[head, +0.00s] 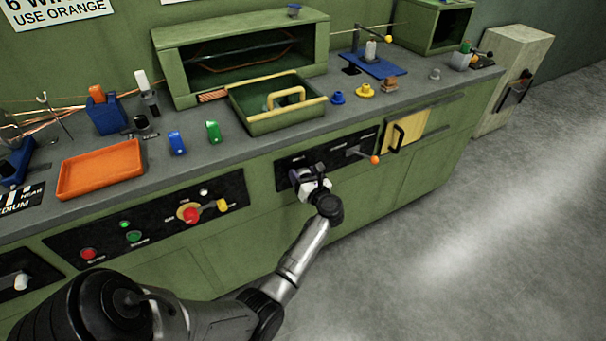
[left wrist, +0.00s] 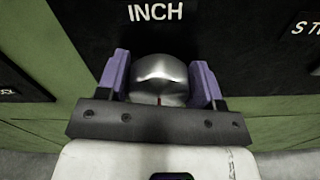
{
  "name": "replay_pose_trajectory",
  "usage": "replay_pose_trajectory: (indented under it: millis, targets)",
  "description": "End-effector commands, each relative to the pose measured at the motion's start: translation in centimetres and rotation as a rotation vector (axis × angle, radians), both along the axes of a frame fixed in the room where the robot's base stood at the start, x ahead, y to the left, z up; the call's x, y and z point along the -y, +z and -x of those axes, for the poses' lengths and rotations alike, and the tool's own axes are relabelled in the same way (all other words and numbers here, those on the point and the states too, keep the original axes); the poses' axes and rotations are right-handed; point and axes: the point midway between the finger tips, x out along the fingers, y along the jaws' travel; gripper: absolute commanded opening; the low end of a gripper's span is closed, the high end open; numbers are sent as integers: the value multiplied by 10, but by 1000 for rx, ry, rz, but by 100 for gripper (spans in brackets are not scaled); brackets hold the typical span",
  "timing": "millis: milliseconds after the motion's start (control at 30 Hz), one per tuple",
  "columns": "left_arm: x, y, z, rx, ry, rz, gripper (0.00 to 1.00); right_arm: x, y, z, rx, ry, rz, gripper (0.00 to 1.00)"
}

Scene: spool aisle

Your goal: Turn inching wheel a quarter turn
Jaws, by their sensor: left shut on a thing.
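The inching wheel (left wrist: 160,77) is a rounded, shiny metal knob under the white word INCH in the left wrist view. My left gripper (left wrist: 160,80) is shut on it, with one purple finger on each side. In the head view my left gripper (head: 309,176) is at the black panel (head: 294,160) on the green cabinet front, and it hides the wheel there. How far the wheel is turned cannot be told. My right gripper is not in view.
A lever with an orange knob (head: 375,160) sticks out to the right of my gripper. A panel with a red button (head: 191,215) and a yellow handle (head: 222,205) is to the left. An orange tray (head: 101,168) and a green tray (head: 277,118) stand on the bench above. The floor at right is clear.

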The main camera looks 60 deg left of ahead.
Motion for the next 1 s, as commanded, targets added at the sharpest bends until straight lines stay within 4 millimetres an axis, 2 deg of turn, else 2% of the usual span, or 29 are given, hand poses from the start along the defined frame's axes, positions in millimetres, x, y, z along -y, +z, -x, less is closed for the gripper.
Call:
replay_pose_trajectory:
  millis: [267, 1000]
  targets:
    - [1, 4, -1, -174, 0, -4, 37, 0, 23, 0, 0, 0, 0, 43]
    - [1, 1, -4, -876, -2, -35, 37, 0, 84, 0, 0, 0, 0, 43]
